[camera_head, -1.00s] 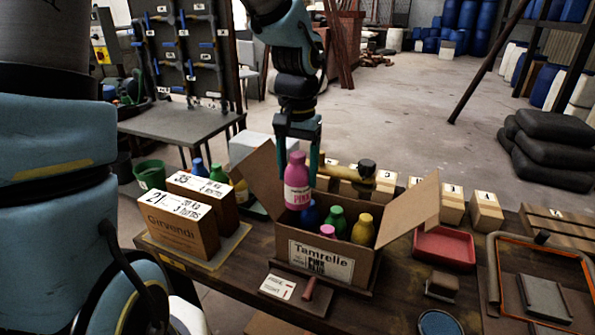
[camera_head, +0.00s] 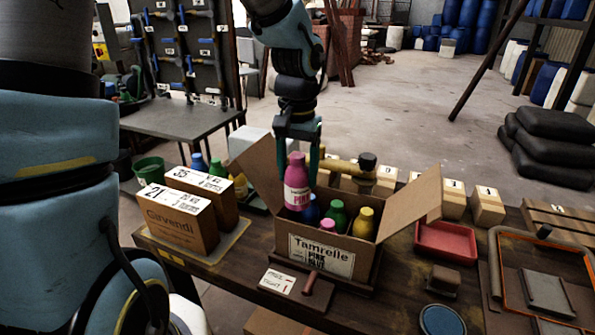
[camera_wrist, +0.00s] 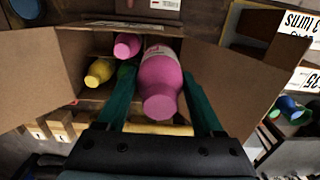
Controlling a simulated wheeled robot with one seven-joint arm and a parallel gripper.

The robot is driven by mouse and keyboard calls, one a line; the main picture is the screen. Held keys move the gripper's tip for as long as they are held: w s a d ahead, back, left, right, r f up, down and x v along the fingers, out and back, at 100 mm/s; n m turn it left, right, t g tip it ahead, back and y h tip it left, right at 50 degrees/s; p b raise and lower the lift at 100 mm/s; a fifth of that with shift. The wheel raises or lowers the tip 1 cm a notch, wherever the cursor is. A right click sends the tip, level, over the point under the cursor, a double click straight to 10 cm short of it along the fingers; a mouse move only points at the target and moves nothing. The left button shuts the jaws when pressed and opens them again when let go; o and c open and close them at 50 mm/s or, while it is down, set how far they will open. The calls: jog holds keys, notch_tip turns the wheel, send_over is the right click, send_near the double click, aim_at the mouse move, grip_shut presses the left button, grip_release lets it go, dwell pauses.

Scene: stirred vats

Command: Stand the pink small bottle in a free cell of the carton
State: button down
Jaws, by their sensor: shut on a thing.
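The pink small bottle (camera_head: 297,184) hangs upright over the left part of the open carton (camera_head: 345,257). My gripper (camera_head: 298,158) is shut on it from above. In the wrist view the pink bottle (camera_wrist: 160,85) sits between the two teal fingers. The carton holds a blue bottle (camera_head: 311,211), a green bottle (camera_head: 337,215), a yellow bottle (camera_head: 363,223) and another pink bottle (camera_head: 328,225). The wrist view shows the yellow one (camera_wrist: 100,72) and the other pink one (camera_wrist: 127,46). The held bottle's base and the cell beneath it are hidden.
The carton's flaps stand open, the right one (camera_head: 411,207) leaning outward. Two closed boxes (camera_head: 178,221) stand to the left. A red tray (camera_head: 445,245) and small wooden blocks (camera_head: 487,206) are to the right. A stamp (camera_head: 310,285) lies in front.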

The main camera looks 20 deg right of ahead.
aim_at(297, 197)
jog(key=shift+f, duration=0.1)
jog(key=shift+f+b, duration=1.05)
jog(key=shift+f, duration=0.2)
jog(key=shift+f, duration=0.15)
jog(key=shift+f+b, duration=0.65)
jog(key=shift+f, duration=0.2)
jog(key=shift+f, duration=0.1)
jog(key=shift+f+b, duration=0.55)
jog(key=shift+f, duration=0.15)
grip_release()
